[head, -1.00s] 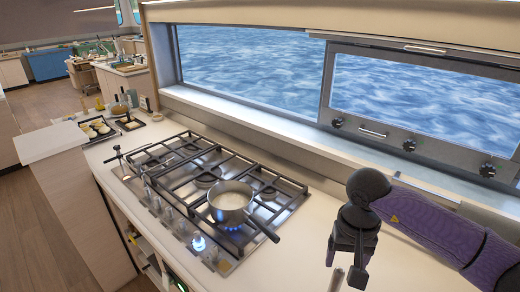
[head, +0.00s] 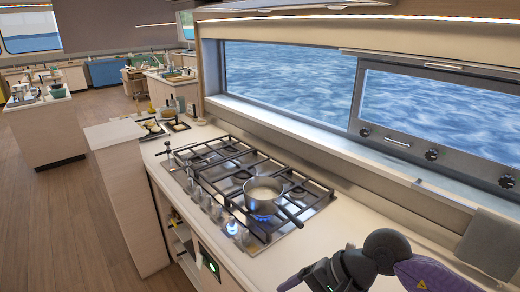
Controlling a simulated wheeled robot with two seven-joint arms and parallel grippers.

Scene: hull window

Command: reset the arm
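My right arm comes in at the bottom right of the head view, with a purple sleeve-like link. Its dark gripper (head: 298,280) is low over the counter, in front of and to the right of the stove, apart from the pot. Its fingers are small and partly cut by the frame's bottom edge, so their opening cannot be made out. My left gripper is out of view.
A pot (head: 264,195) with pale contents stands on a lit burner with blue flame on the gas stove (head: 290,226). A grey cloth (head: 488,243) hangs at the right. Counter (head: 335,236) right of the stove is clear.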

